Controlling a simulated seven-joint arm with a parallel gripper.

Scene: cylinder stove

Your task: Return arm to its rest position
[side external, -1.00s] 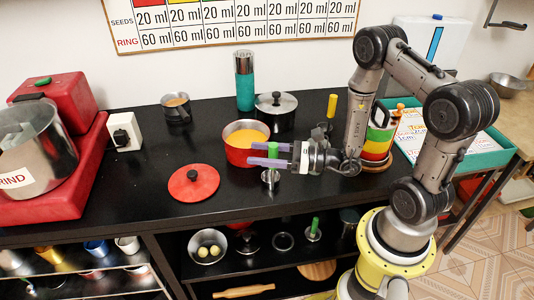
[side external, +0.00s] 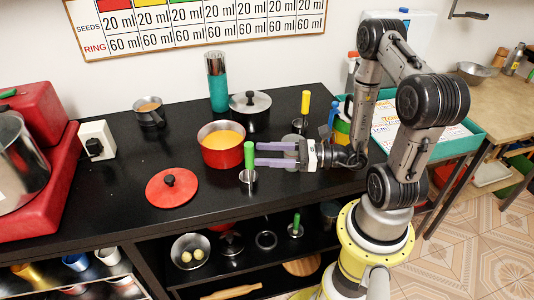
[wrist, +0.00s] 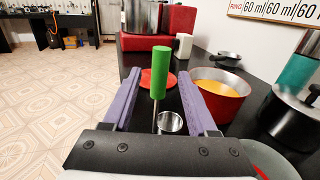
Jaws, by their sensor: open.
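My gripper (side external: 258,154) has its two purple fingers spread and level above the black counter, pointing left. A tool with an upright green handle (side external: 249,156) and a small metal cup (side external: 248,177) at its foot stands on the counter. The handle is just off my fingertips, with nothing held. In the wrist view my gripper (wrist: 158,74) is open, and the green handle (wrist: 160,72) shows in line with the gap between the fingers. The metal cup (wrist: 170,123) shows below it.
A red pot (side external: 222,155) of orange liquid stands behind the tool. A red lid (side external: 172,188) lies to its left. A lidded metal pot (side external: 250,107), a teal canister (side external: 218,95) and a yellow-handled tool (side external: 305,103) stand farther back. A teal tray (side external: 465,143) is at right.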

